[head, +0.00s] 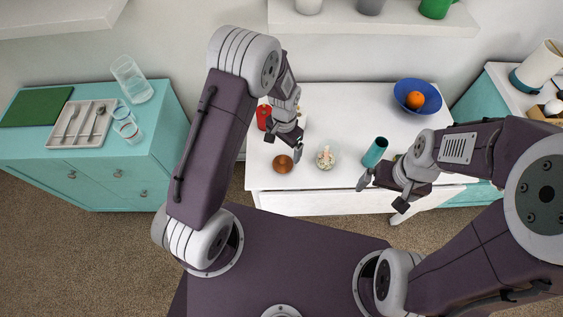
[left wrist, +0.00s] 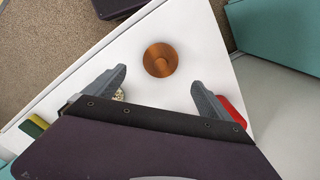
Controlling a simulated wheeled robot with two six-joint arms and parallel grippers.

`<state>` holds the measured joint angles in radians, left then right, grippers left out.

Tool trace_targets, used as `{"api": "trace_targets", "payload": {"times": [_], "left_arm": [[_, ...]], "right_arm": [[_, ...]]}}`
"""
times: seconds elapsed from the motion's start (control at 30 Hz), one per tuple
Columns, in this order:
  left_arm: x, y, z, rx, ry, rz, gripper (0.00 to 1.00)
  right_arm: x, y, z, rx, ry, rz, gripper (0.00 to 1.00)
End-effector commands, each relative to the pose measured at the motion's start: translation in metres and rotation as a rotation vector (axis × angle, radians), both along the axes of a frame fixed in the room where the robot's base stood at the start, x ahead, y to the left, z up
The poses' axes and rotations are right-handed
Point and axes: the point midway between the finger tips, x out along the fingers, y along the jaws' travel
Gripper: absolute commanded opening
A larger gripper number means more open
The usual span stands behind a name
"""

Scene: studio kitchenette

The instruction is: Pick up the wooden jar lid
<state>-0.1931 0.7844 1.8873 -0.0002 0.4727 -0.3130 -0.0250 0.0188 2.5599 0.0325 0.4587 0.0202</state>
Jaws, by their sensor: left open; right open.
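The wooden jar lid (head: 283,163) is a round, brown disc with a knob, lying on the white table (head: 340,100) near its front left edge. In the left wrist view the lid (left wrist: 160,60) is ahead of and between the fingertips, not touching either. My left gripper (head: 285,144) is open and empty just behind the lid in the head view; its two fingers (left wrist: 159,83) show clearly in the left wrist view. My right gripper (head: 380,194) is open at the table's front right, near a teal cup (head: 375,151); its fingers hold nothing that I can see.
A red object (head: 263,117) stands behind the left gripper. A glass jar (head: 325,157) with pale contents stands right of the lid. A blue bowl (head: 418,97) holds an orange (head: 415,100). A teal cabinet (head: 120,172) stands left across a gap.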

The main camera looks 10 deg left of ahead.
Motion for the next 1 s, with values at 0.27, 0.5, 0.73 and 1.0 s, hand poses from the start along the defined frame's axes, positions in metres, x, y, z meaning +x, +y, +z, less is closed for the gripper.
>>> {"api": "trace_targets", "payload": {"times": [0.27, 0.5, 0.73, 1.0], "left_arm": [[-0.001, 0.0, -0.03, 0.0, 0.001, 0.0, 0.94], [-0.001, 0.001, -0.044, 0.0, 0.0, 0.001, 0.94], [-0.004, 0.004, -0.083, 0.0, 0.0, 0.001, 0.94], [-0.003, 0.004, -0.09, -0.001, -0.004, 0.001, 0.94]], "right_arm": [[0.0, 0.0, 0.004, 0.0, 0.0, 0.0, 1.0], [0.0, 0.0, 0.006, 0.0, 0.0, 0.0, 1.0], [0.0, 0.0, 0.012, 0.0, 0.0, 0.0, 1.0], [0.0, 0.0, 0.012, 0.0, 0.0, 0.0, 1.0]]}}
